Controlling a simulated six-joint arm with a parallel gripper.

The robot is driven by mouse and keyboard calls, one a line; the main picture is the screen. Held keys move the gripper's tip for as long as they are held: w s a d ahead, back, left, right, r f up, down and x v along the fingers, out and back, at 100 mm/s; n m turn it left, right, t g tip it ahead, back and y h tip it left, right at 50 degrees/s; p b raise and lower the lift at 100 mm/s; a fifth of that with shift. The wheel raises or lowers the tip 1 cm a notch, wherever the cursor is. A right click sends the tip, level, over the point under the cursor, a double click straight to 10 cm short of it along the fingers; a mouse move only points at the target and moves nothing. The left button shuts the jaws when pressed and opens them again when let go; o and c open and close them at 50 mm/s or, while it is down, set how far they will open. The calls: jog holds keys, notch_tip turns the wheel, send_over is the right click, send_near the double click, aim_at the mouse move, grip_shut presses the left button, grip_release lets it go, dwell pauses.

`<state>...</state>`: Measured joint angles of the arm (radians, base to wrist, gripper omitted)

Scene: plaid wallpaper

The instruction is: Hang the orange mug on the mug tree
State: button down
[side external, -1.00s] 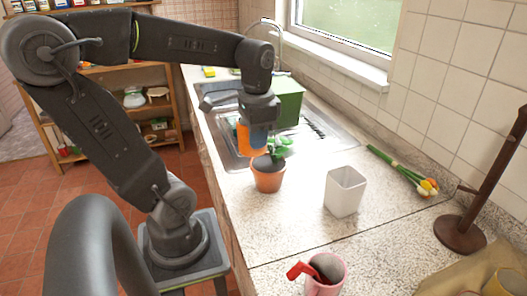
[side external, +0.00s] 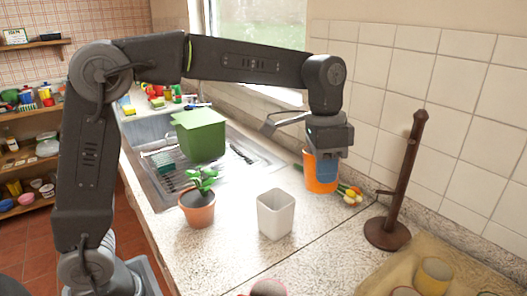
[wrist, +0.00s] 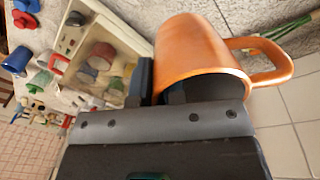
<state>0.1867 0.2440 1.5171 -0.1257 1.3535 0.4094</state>
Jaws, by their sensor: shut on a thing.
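The orange mug (side external: 310,173) is held in the air above the counter, right of the white square cup. My gripper (side external: 326,160) is shut on its wall. In the wrist view my gripper (wrist: 165,88) has one finger outside the wall and the other inside the mug. The orange mug (wrist: 200,50) has its handle (wrist: 278,62) pointing right, clear of the fingers. The dark brown mug tree (side external: 402,180) stands on a round base to the right of the mug, apart from it. A short peg shows on its left side, low on the post.
A white square cup (side external: 275,215) and a potted plant (side external: 197,207) stand on the counter to the left. Flowers (side external: 347,192) lie behind the mug. A tray (side external: 460,272) with cups is at front right. The tiled wall is close behind the tree.

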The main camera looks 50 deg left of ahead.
jog(key=w+d+f+m, duration=0.2)
jog(key=d, duration=0.7)
notch_tip(320, 180, down, 5)
jog(key=w+d+f, duration=0.1)
jog(key=w+d, duration=0.1)
jog(key=w, duration=0.7)
jog(key=shift+f+n, duration=0.25)
jog(key=shift+n, duration=0.05)
dwell(0.4)
dwell(0.7)
jog(key=c, duration=1.1)
grip_release()
jog(key=shift+f, duration=0.1)
